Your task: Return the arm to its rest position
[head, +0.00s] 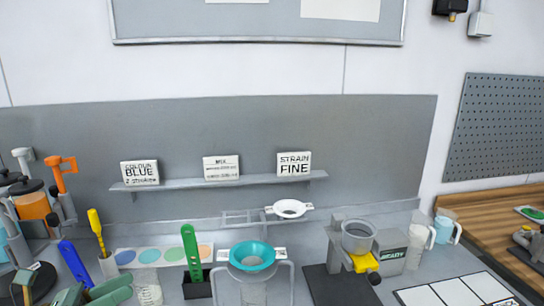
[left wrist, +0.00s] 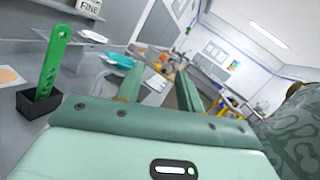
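My left gripper (head: 108,290) is at the bottom left of the head view, low in front of the bench items. In the left wrist view its two green fingers (left wrist: 160,88) stand apart with nothing held between them. My right arm and gripper show in neither view. The green perforated stick (head: 191,250) stands upright in a small black holder (head: 197,287), right of my left gripper and apart from it. The green stick also shows at the left of the left wrist view (left wrist: 52,62).
A teal funnel (head: 252,256) sits on a clear stand. Left are a blue tool (head: 73,262), a yellow tool (head: 95,225) and orange-topped pumps (head: 62,172). A grey machine (head: 358,240) stands right. A shelf (head: 220,182) holds cards reading "COLOUR BLUE" and "STRAIN FINE". Air above the bench is clear.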

